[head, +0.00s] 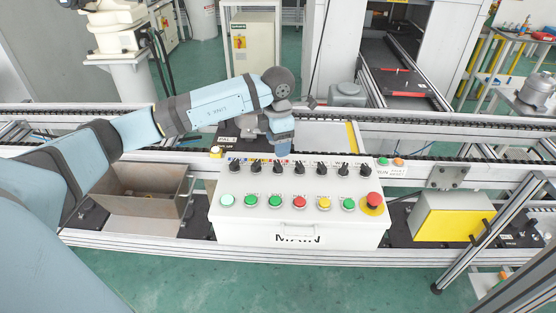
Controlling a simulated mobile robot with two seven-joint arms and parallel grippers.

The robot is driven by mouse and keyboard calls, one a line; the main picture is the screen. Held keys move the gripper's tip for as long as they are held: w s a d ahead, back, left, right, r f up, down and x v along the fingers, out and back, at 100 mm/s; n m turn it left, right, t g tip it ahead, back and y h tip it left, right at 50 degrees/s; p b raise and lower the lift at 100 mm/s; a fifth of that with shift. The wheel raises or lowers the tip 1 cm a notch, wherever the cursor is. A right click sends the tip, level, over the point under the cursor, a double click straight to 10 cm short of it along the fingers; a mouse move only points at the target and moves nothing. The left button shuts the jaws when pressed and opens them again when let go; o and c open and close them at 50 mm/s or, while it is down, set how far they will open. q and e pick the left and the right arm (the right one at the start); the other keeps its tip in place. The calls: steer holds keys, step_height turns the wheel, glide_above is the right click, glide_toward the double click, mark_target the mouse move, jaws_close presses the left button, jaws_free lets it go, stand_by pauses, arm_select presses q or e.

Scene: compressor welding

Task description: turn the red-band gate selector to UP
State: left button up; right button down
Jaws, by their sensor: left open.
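A white control box (300,224) marked MAIN stands in front of me. A row of several black selectors (321,167) runs along the rear of its sloped top, with small coloured bands behind them. The bands are too small to tell surely which selector (277,168) has the red one, or which way it points. My left gripper (283,151) is open and points down just behind the row, left of the middle. It hides part of the band strip, and I cannot tell whether it touches a selector. My right gripper is not in view.
Several green buttons, a red one, a yellow one and a red emergency stop (374,200) line the box's front. A conveyor rail (420,130) runs behind it. A metal bin (150,190) is at left and a yellow-fronted box (448,222) at right.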

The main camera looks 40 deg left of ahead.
mark_target(278, 163)
arm_select(q)
step_height(278, 163, down, 7)
steer(key=shift+f+p, duration=0.15)
steer(key=shift+p, duration=0.15)
steer(key=c, duration=0.9)
